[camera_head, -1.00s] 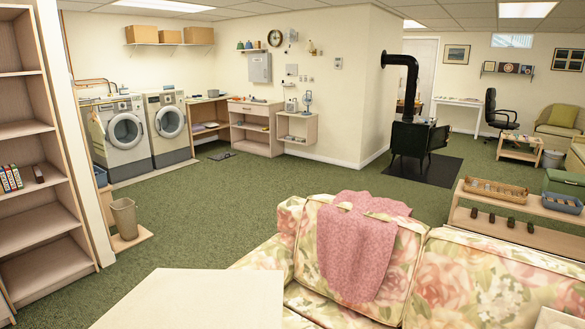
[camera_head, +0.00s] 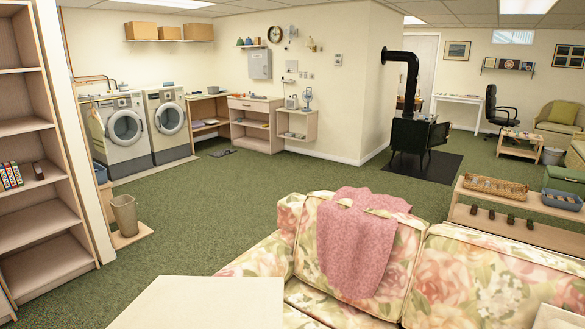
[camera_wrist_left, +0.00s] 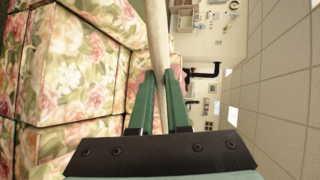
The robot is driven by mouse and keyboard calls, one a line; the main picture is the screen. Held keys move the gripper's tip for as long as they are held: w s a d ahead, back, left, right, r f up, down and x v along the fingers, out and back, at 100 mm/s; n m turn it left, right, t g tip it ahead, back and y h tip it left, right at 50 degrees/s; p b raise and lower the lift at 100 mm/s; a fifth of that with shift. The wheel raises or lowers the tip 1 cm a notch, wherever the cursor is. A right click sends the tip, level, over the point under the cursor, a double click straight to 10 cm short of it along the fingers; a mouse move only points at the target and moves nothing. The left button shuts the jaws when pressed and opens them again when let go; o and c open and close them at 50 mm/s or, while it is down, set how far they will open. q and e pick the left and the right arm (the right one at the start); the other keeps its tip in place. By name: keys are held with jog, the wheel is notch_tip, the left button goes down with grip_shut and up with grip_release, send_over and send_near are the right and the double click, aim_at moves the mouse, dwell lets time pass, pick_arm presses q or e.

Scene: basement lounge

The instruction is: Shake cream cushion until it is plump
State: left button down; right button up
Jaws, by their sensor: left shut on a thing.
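The cream cushion (camera_head: 205,305) shows at the bottom left of the head view as a flat, pale, smooth square above the flowered sofa. In the left wrist view the cushion (camera_wrist_left: 157,40) is seen nearly edge-on as a thin pale strip. My left gripper (camera_wrist_left: 163,90) has its green fingers closed on either side of it, holding it. The gripper itself is outside the head view. The cushion's near part is cut off by the frame's bottom edge. My right gripper is not seen.
The flowered sofa (camera_head: 455,280) fills the lower right, with a pink throw (camera_head: 355,245) over its back. A bookcase (camera_head: 35,215) stands at the left and a waste bin (camera_head: 124,213) beside it. Green carpet (camera_head: 250,190) behind the sofa is open.

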pick_arm(q)
notch_tip(320, 180, up, 4)
jog(key=shift+r, duration=0.1)
dwell(0.7)
dwell(0.7)
jog(key=c, duration=1.4)
grip_release()
jog(key=shift+c, duration=0.2)
grip_shut()
jog(key=shift+a, duration=0.1)
